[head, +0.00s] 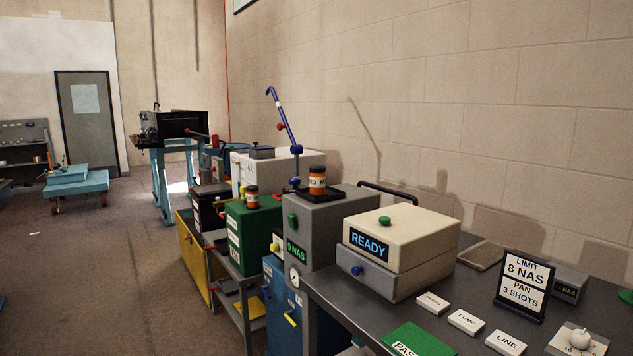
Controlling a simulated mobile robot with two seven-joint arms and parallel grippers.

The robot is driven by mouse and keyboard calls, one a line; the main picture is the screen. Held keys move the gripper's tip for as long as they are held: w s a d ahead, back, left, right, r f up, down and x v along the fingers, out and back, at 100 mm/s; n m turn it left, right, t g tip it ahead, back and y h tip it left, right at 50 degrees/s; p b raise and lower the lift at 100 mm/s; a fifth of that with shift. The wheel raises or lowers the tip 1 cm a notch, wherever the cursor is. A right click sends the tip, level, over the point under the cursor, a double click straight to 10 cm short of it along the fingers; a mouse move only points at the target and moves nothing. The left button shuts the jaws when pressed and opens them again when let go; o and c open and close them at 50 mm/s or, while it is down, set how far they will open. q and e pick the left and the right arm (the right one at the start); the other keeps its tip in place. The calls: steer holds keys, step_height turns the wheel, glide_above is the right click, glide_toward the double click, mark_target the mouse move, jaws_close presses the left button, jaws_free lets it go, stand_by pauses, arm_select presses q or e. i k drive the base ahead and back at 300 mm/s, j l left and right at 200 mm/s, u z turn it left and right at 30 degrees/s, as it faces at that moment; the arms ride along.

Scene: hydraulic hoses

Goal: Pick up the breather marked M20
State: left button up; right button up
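No marking that I can read as M20 shows in the head view. An orange canister with a pale label band (317,181) stands upright in a black tray on top of a grey unit; its lettering is too small to read surely. A similar orange canister (252,196) stands on a green box farther back, its label also unreadable. A small whitish rounded object (580,339) sits on a pale card at the bottom right; the card's print is not legible. Neither of my grippers is in view.
A dark bench (470,290) on the right carries a cream READY box (402,236), a LIMIT 8 NAS sign (524,285), several white label blocks and a green PASS card (420,340). The grey unit (320,228) stands left of it. Open floor (110,270) lies left.

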mark_target(318, 173)
steer(key=i+j, duration=0.25)
steer(key=i+j+z, duration=0.15)
steer(key=j, duration=0.3)
steer(key=i+j, duration=0.25)
steer(key=i+j+z, duration=0.1)
steer(key=j, duration=0.35)
steer(key=i+j+z, duration=0.1)
steer(key=i+j, duration=0.4)
steer(key=j, duration=0.3)
steer(key=i+j+z, duration=0.15)
steer(key=j, duration=0.25)
